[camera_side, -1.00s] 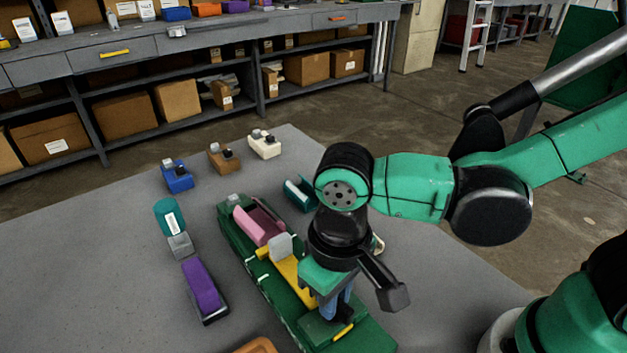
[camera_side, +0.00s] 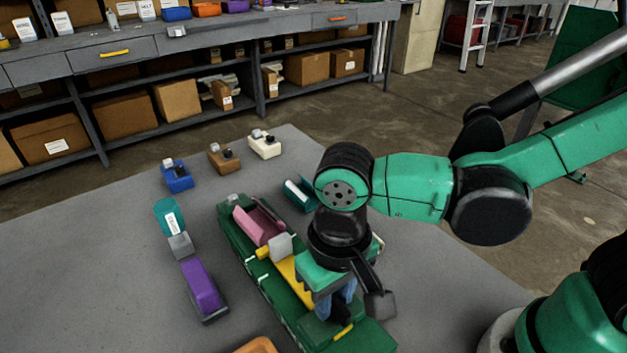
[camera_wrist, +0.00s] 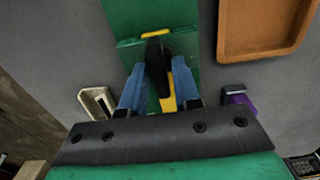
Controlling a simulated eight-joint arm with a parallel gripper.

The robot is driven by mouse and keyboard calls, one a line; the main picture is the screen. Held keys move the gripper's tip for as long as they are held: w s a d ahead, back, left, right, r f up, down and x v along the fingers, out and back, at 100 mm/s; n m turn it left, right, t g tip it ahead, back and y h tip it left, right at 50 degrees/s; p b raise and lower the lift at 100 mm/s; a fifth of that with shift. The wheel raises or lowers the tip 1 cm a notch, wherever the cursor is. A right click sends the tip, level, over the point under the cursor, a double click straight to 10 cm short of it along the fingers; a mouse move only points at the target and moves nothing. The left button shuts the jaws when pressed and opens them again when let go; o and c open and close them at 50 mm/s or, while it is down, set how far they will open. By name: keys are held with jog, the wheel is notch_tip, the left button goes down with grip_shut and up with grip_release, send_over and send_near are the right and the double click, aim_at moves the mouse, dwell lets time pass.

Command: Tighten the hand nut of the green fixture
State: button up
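The green fixture (camera_side: 262,277) is a long green base on the grey table, with a pink block (camera_side: 256,226), a grey block and a yellow bar (camera_side: 287,268) along it. My gripper (camera_side: 335,305) points down over its near end. In the wrist view, the two blue fingers of my gripper (camera_wrist: 159,72) stand on either side of a black upright part (camera_wrist: 158,62), which looks like the hand nut. A yellow strip shows beneath it. Whether the fingers press on the black part is unclear. My wrist hides part of the fixture in the side view.
A purple block (camera_side: 201,286) and a teal-and-grey piece (camera_side: 170,222) lie left of the fixture. Blue (camera_side: 176,178), brown (camera_side: 222,159) and cream (camera_side: 264,146) blocks stand behind it. An orange tray (camera_wrist: 265,25) lies near its front end. The table's left side is clear.

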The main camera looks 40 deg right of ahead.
aim_at(334, 298)
jog(key=shift+o, duration=0.9)
jog(key=shift+r, duration=0.15)
jog(key=shift+r, duration=2.7)
jog(key=w+d+t, duration=0.2)
jog(key=d+t, duration=0.1)
jog(key=d, duration=0.5)
jog(key=w+d+t, duration=0.3)
jog(key=d+t, duration=0.1)
jog(key=d, duration=0.4)
jog(key=shift+w+d+r, duration=0.3)
jog(key=shift+r, duration=0.05)
